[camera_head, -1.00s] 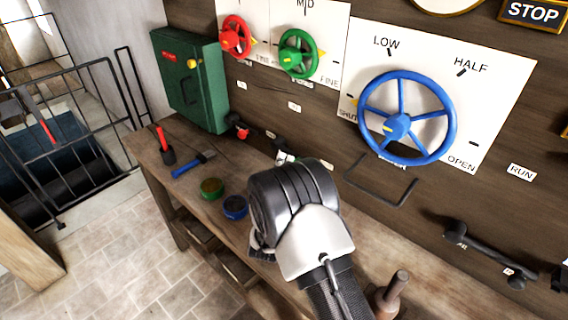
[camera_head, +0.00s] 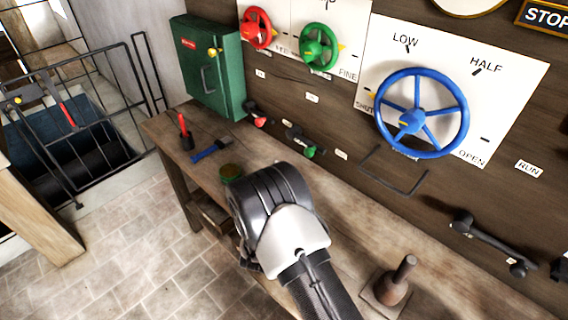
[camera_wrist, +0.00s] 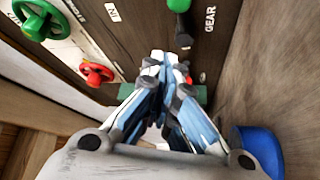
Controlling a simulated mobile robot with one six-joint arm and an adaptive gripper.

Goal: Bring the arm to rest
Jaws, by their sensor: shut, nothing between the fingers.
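My arm (camera_head: 285,225) reaches over the wooden workbench in the head view, its dark rounded wrist above the bench's front part. The wrist hides my fingers in that view. In the wrist view my gripper (camera_wrist: 165,62) shows with its fingertips together and nothing between them.
Wall controls include a blue handwheel (camera_head: 410,121), a green wheel (camera_head: 319,47), a red wheel (camera_head: 256,27) and a bar handle (camera_head: 490,244). A green cabinet (camera_head: 208,68) stands at the bench's far end.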

